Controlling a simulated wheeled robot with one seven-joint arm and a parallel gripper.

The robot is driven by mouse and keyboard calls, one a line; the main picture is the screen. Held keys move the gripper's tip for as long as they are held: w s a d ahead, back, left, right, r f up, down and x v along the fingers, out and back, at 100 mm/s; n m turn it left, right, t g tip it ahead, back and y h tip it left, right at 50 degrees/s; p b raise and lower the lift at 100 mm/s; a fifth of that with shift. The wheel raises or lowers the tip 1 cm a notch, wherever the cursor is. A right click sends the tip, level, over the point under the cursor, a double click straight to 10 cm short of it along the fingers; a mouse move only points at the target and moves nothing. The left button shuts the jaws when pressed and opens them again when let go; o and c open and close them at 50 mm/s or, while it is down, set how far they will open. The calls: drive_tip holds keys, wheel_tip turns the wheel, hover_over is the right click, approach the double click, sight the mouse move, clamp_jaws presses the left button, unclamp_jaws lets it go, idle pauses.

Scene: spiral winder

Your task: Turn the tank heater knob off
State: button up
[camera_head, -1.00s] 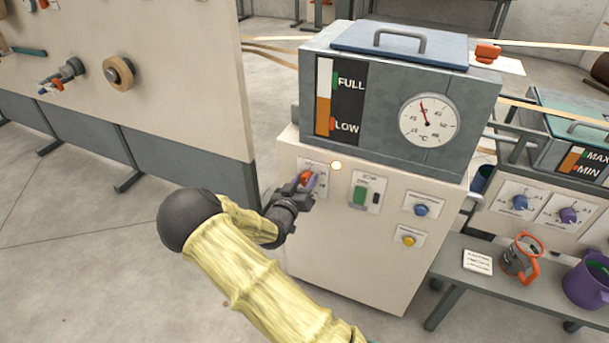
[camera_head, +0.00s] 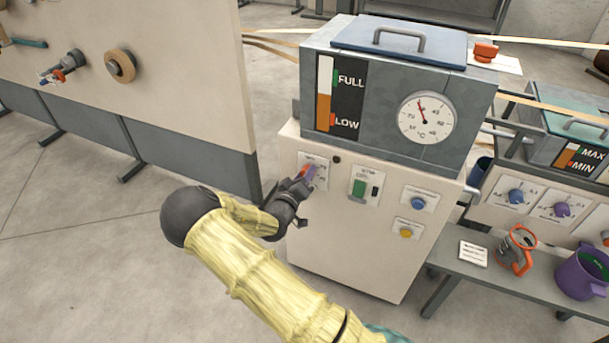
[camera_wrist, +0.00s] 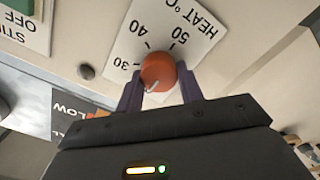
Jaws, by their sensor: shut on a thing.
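The tank heater knob (camera_wrist: 158,72) is orange and round, on a white plate (camera_wrist: 165,25) marked HEAT °C with 30, 40 and 50. Its white pointer points toward the lower left of the wrist view, below the 30 mark. Any mark there is hidden by my gripper. My gripper (camera_head: 307,172) is shut on the knob, its purple fingers (camera_wrist: 191,87) on either side. In the head view the knob is mostly hidden by the fingers. The small round lamp (camera_head: 337,160) by the plate is dark; it also shows in the wrist view (camera_wrist: 86,71).
A green stir switch (camera_head: 359,188) sits right of the heater plate, with blue (camera_head: 418,203) and yellow (camera_head: 406,233) controls beyond. The grey tank (camera_head: 385,105) with a dial gauge stands above. A bench (camera_head: 450,262) with a purple pitcher (camera_head: 580,274) is at right.

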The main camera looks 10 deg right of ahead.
drive_tip(key=shift+a+f, duration=0.1)
drive_tip(key=shift+f, duration=0.05)
drive_tip(key=o, duration=1)
drive_tip(key=p+v, duration=0.1)
drive_tip(key=v, duration=1.6)
drive_tip(key=shift+s, duration=0.2)
